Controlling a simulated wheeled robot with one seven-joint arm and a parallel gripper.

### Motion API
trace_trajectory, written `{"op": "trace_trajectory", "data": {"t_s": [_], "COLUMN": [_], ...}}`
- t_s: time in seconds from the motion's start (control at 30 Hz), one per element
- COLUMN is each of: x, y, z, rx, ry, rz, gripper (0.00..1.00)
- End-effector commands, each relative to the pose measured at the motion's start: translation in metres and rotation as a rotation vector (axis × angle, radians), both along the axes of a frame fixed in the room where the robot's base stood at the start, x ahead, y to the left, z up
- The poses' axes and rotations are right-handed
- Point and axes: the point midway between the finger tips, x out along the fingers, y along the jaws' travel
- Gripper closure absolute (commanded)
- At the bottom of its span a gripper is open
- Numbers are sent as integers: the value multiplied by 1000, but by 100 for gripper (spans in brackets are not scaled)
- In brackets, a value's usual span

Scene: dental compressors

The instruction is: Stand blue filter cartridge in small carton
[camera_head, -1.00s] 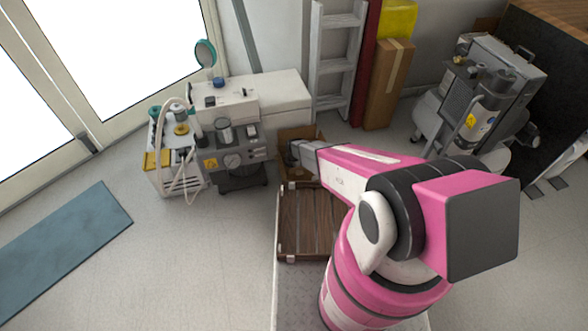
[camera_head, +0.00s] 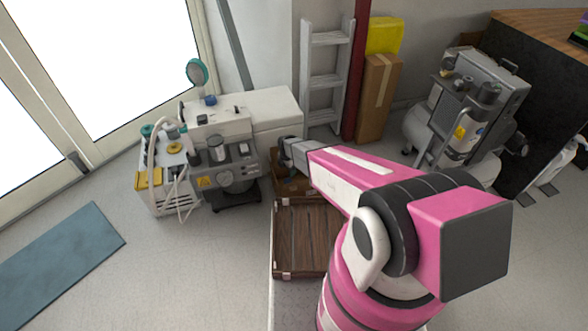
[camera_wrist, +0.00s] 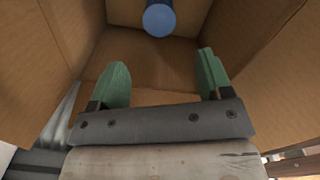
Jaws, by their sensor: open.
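The blue filter cartridge (camera_wrist: 159,19) shows at the top of the wrist view, inside a brown cardboard carton (camera_wrist: 120,56). Its round end faces the camera and it looks roughly upright; its far end is out of frame. My gripper (camera_wrist: 165,78) has its two green fingers spread with nothing between them, and the cartridge lies apart, beyond the fingertips. In the head view the small carton (camera_head: 281,185) stands behind the brown slatted crate. My gripper (camera_head: 288,160) is over the carton there, and the cartridge cannot be seen.
The brown slatted crate (camera_head: 305,237) is just in front of the carton. Grey and white compressor equipment (camera_head: 225,165) stands close on the left. A ladder (camera_head: 326,75) and a tall cardboard box (camera_head: 377,98) stand behind. The floor at left is clear around a blue mat (camera_head: 58,265).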

Motion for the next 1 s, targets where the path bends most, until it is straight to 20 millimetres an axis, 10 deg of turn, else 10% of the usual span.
{"op": "trace_trajectory", "data": {"t_s": [0.37, 0.7, 1.0], "x": [-38, -113, -175], "y": [-65, -146, -189], "z": [119, 256, 331], "rx": [2, 7, 8], "ry": [-4, -5, -3], "rz": [-610, -1499, -2109], "gripper": [28, 28, 28]}}
